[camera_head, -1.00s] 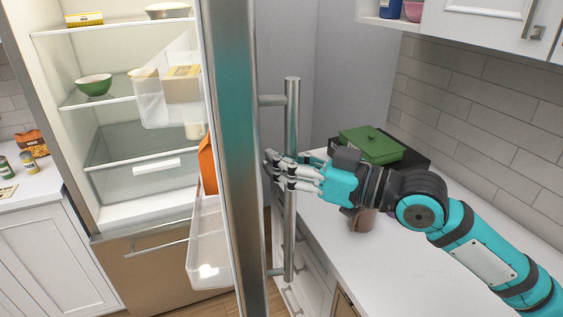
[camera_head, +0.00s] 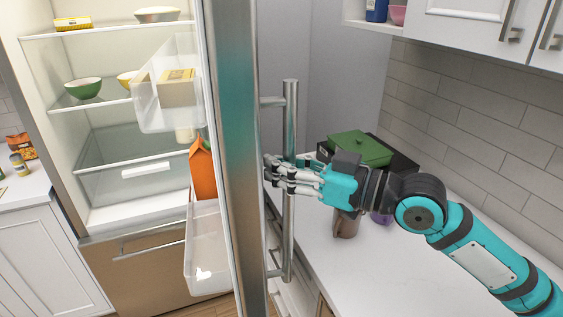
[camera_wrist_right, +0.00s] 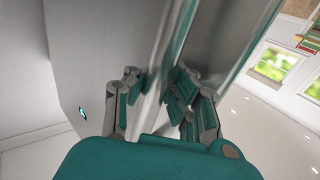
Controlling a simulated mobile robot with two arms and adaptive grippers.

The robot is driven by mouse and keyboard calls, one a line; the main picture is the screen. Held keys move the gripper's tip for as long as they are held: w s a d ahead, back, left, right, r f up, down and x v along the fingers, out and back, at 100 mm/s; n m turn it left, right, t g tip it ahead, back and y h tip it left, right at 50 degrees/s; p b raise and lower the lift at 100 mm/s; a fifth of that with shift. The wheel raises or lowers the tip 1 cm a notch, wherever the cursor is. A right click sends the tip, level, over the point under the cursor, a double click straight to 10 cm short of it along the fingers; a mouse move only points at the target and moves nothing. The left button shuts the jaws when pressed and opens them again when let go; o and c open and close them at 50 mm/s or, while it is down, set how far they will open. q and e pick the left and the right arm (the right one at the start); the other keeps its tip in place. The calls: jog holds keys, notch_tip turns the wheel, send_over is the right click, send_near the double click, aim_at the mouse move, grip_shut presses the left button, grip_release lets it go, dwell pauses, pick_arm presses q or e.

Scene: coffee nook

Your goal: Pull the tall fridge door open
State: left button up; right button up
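The tall fridge door (camera_head: 231,150) stands open, seen nearly edge-on in the head view. Its long vertical steel handle (camera_head: 289,235) is on the outer side, facing right. My right gripper (camera_head: 283,174) reaches in from the right at mid-height of the handle. Its fingers lie around the handle bar, with the tips close to the door face. In the right wrist view, the fingers (camera_wrist_right: 158,88) sit on both sides of the bar, which runs between them. The fridge interior (camera_head: 120,150) is exposed. My left gripper is not in view.
Shelves hold a green bowl (camera_head: 83,88) and a white bowl (camera_head: 157,14). Clear door bins (camera_head: 208,250) hold an orange carton (camera_head: 203,170). On the right, a white counter (camera_head: 370,270) bears a brown mug (camera_head: 346,223) and a green-lidded box (camera_head: 360,148) near my forearm.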

jog(key=o, duration=0.4)
jog(key=shift+s+d+r, duration=0.15)
jog(key=shift+s+r, duration=0.05)
jog(key=shift+s, duration=0.1)
jog(key=shift+o, duration=1.2)
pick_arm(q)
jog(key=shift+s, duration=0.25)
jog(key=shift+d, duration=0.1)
pick_arm(e)
jog(key=shift+w, duration=0.1)
jog(key=shift+d, duration=0.15)
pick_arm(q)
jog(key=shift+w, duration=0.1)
pick_arm(e)
jog(key=v, duration=1.1)
jog(key=shift+s+d, duration=0.3)
jog(key=shift+f, duration=0.1)
